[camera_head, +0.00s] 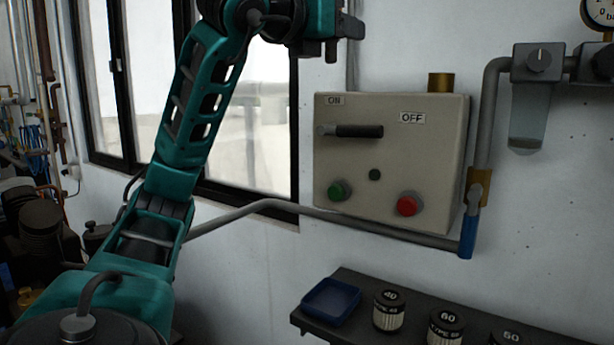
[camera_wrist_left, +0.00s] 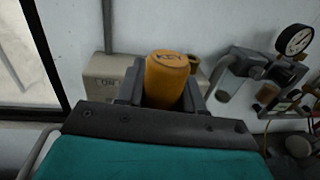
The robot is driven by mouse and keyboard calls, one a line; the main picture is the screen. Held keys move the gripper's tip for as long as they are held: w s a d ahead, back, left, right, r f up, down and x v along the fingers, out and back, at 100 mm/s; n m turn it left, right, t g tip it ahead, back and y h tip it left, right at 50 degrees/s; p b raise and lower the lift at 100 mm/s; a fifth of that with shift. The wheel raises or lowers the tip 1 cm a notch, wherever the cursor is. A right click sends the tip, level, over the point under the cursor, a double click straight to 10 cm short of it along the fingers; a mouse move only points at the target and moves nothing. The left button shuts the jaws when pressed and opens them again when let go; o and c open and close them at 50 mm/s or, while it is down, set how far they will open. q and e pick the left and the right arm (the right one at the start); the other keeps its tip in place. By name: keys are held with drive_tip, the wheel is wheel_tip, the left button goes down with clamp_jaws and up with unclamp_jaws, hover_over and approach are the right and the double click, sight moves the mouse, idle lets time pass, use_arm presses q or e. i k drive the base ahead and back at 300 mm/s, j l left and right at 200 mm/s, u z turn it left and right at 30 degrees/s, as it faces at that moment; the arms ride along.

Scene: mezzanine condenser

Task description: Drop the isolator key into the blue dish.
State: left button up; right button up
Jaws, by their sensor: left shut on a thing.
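The isolator key (camera_wrist_left: 166,79) is an orange, rounded block with "KEY" on its top face, seen in the left wrist view. My left gripper (camera_wrist_left: 164,92) is shut on it, one finger on each side. In the head view this gripper (camera_head: 331,48) is at the top edge, above the grey box and in front of the window side; the key cannot be made out there. The blue dish (camera_head: 331,299) is a shallow square tray on the dark shelf, well below the gripper. It looks empty. My right gripper is not in view.
The grey switch box (camera_head: 345,180) on the wall has a black handle, a green button and a red button. A pipe with a blue-handled valve (camera_head: 468,232) runs below it, above the shelf (camera_head: 365,338). Several labelled canisters (camera_head: 389,310) stand right of the dish.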

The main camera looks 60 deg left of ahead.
sight(324, 304)
drive_tip(key=u, duration=1.6)
